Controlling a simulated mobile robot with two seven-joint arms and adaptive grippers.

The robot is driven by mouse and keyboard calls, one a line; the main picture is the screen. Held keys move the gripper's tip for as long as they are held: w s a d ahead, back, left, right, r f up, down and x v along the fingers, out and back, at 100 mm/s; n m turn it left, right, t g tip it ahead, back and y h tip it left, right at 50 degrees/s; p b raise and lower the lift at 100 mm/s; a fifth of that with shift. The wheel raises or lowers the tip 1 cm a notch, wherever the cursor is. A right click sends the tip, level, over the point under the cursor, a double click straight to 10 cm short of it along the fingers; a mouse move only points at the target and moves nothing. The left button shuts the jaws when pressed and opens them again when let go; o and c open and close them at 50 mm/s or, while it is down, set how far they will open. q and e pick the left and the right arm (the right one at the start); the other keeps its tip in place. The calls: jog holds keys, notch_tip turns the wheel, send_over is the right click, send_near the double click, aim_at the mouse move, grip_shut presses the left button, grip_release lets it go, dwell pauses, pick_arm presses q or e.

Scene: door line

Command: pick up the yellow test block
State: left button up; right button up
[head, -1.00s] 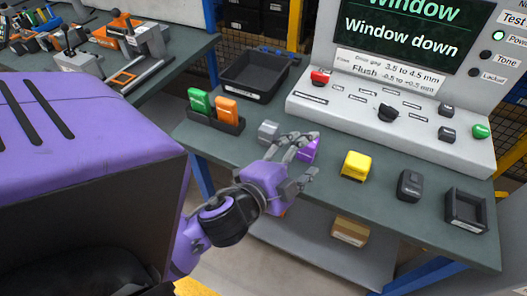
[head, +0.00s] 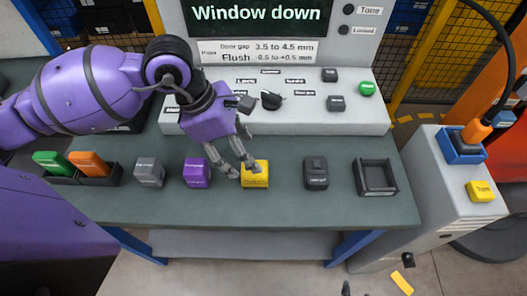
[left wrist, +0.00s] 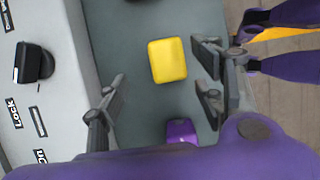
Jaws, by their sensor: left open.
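The yellow test block (head: 255,180) sits on the grey-green bench top, in a row with other blocks. It also shows in the left wrist view (left wrist: 168,61), between the spread fingers as seen from there. My left gripper (head: 246,167) is open above the block, fingers pointing down, and overlaps its back edge in the head view. In the left wrist view my left gripper's fingers (left wrist: 161,73) stand on both sides of the block. Whether they touch it cannot be told.
A purple block (head: 197,173) and a grey block (head: 149,172) stand left of the yellow block. A dark grey block (head: 316,173) and an empty black tray (head: 388,178) stand right. The console (head: 300,112) rises behind. The bench front is clear.

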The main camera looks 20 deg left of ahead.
aim_at(255, 175)
pick_arm(q)
jog(key=shift+s+f, duration=0.15)
jog(key=shift+s, duration=0.1)
jog(key=shift+s+d+f, duration=0.2)
jog(key=shift+d+f, duration=0.1)
jog(key=shift+f, duration=0.3)
jog(key=shift+s+d+f, duration=0.15)
jog(key=shift+d+f, duration=0.1)
jog(key=shift+f, duration=0.3)
jog(key=x, duration=0.3)
jog(key=shift+w+d+f+p, duration=0.15)
jog(key=shift+w+f+p, duration=0.1)
jog(key=shift+p, duration=0.15)
jog(key=shift+d+f, duration=0.1)
jog(key=shift+f, duration=0.3)
pick_arm(e)
jog(key=s, duration=0.2)
jog(key=shift+s+d+r, duration=0.1)
jog(key=shift+s+d, duration=0.15)
jog(key=shift+s, duration=0.1)
pick_arm(q)
jog(key=c, duration=1.5)
pick_arm(e)
jog(key=shift+s+f, duration=0.35)
jog(key=shift+s, duration=0.25)
